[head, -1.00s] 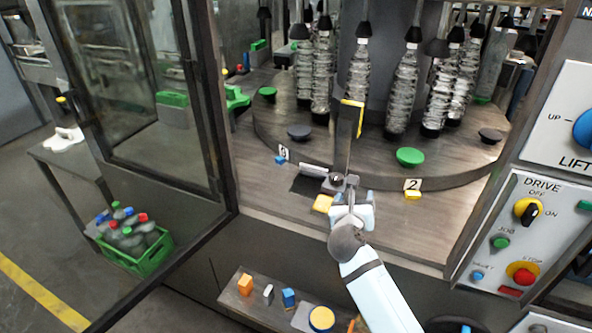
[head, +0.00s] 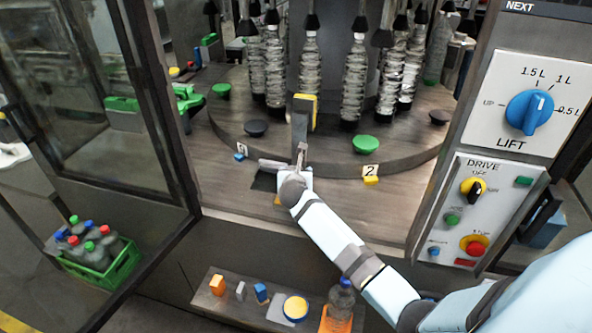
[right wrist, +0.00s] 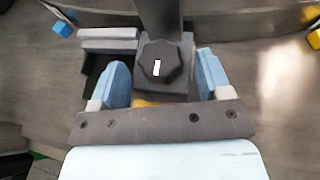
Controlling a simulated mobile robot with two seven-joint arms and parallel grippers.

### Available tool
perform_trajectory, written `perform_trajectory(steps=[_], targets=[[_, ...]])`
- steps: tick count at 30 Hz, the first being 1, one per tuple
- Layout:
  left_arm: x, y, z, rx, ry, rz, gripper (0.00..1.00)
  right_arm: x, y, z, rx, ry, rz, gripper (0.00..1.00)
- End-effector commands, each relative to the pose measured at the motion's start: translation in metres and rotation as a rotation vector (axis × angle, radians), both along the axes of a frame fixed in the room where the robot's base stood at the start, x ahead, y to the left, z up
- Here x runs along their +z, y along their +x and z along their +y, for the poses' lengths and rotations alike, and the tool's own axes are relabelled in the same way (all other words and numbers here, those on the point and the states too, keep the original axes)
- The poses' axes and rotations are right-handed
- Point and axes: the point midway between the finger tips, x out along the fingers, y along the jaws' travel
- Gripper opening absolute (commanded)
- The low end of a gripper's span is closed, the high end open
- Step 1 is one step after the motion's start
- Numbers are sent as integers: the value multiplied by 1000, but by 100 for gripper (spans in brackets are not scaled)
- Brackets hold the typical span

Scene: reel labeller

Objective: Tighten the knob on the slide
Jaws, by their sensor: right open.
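The slide's dark post (head: 300,128) stands at the front of the round table, with a yellow-edged plate at its top. In the right wrist view its black lobed knob (right wrist: 163,64), with a white mark, sits on a dark block. My right gripper (right wrist: 161,66) is open, with one blue finger on each side of the knob. Gaps show between the fingers and the knob. In the head view my right gripper (head: 299,172) is at the foot of the post, and my own wrist hides the knob. My left gripper is out of view.
The round table (head: 325,163) carries bottles and green and black pads. A number 2 plate (head: 370,170) is right of the slide. The control panel (head: 490,205) stands at right and an open door (head: 110,130) at left. A shelf (head: 222,297) with small parts is below.

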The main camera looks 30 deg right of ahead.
Motion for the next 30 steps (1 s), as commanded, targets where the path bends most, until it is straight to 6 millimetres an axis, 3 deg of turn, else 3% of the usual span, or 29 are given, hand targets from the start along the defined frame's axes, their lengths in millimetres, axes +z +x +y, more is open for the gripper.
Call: perform_trajectory(steps=[6,14,21,30], targets=[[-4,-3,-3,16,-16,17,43,-6,12,-9,0,0,0,71],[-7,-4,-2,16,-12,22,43,-7,13,-9,1,0,-1,71],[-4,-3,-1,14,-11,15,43,-7,13,-9,0,0,0,22],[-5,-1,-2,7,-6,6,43,-9,13,-8,-28,2,0,22]])
